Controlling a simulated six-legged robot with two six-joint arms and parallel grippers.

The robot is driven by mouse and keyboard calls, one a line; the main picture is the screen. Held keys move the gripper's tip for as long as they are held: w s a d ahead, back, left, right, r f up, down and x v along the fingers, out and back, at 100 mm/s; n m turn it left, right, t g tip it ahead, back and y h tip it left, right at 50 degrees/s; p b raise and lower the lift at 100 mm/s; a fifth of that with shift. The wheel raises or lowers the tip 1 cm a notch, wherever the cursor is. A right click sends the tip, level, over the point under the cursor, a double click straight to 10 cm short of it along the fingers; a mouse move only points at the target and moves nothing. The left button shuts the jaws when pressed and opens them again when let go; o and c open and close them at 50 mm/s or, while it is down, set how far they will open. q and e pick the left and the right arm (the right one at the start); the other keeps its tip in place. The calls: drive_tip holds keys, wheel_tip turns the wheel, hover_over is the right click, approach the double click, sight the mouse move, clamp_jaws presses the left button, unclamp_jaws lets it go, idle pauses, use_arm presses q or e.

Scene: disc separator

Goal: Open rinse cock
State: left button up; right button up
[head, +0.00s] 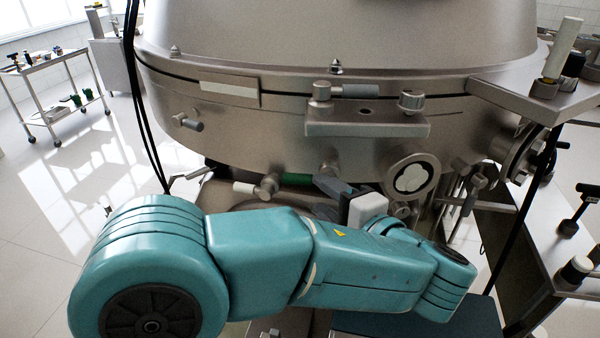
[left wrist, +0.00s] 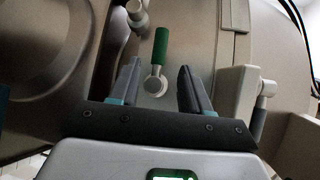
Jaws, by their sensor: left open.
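A cock with a green lever handle (head: 297,180) sits low on the front of the steel separator bowl (head: 250,120). I take it for the rinse cock. My left gripper (head: 326,184) is just right of it in the head view and partly covers the handle. In the left wrist view the green handle (left wrist: 161,46) points up from its round steel pivot (left wrist: 155,84). The open jaws of my left gripper (left wrist: 158,72) stand on either side of the cock, with a gap on both sides. My right gripper is not in view.
Black cables (head: 143,110) hang at the left. A tool cart (head: 58,85) stands far left, and a steel bench (head: 565,240) is at right.

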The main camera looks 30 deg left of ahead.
sight(303, 182)
use_arm(q)
drive_tip(key=p+x, duration=0.1)
drive_tip(key=x, duration=0.7)
drive_tip(key=shift+a+f, duration=0.1)
drive_tip(key=shift+a, duration=0.1)
clamp_jaws()
